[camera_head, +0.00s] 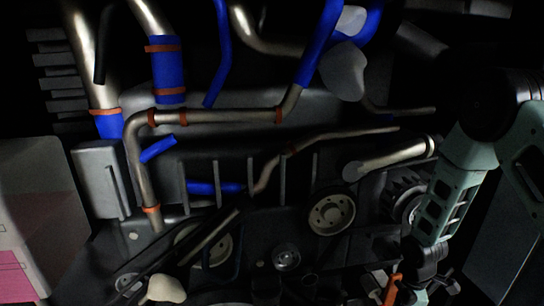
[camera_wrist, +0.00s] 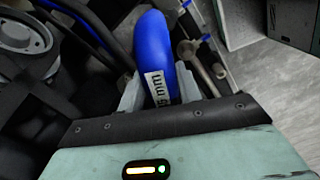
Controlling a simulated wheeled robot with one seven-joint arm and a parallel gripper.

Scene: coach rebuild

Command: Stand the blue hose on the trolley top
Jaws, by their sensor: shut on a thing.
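A thick blue hose (camera_wrist: 154,45) with a white printed label stands between the pale fingers of my gripper (camera_wrist: 158,88) in the wrist view. The fingers are shut on it, and its upper end points away from the gripper. Its lower end is hidden behind the gripper's dark edge. In the head view my arm comes down on the right, with its wrist near the bottom right over the engine. The fingers and the held hose cannot be made out there. I cannot identify the trolley top in either view.
The engine's metal pipes (camera_head: 215,117), other fitted blue hoses (camera_head: 167,70) and a round pulley (camera_head: 331,214) crowd the head view. A white and pink panel (camera_head: 30,220) stands at left.

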